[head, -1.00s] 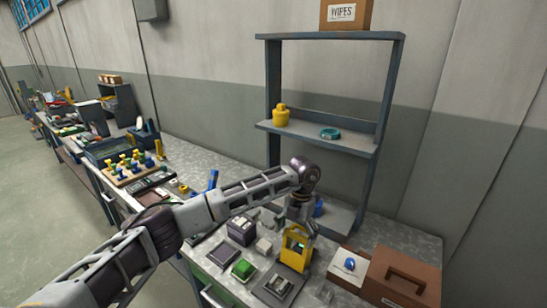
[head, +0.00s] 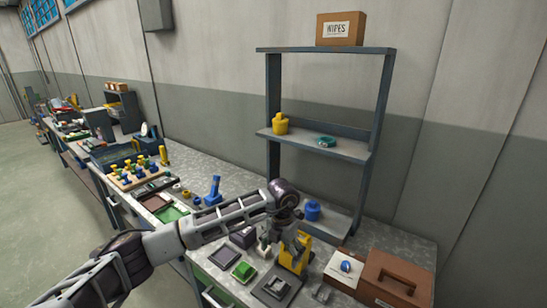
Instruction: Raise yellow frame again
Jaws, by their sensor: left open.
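The yellow frame (head: 304,261) stands upright in the front part of the bench, just behind a dark square plate (head: 274,287). My left arm reaches in from the left, and its wrist bends down toward the frame. My left gripper (head: 298,243) is open at the upper part of the frame and overlaps it in the picture. The fingers hide part of the frame, and I cannot tell whether they touch it. My right gripper is not in view.
A green block (head: 243,271) and a dark box (head: 243,237) are left of the frame. A brown toolbox (head: 393,280) and a white-topped box with a blue piece (head: 347,267) are right. A shelf rack (head: 272,90) rises behind, holding a yellow container (head: 280,124).

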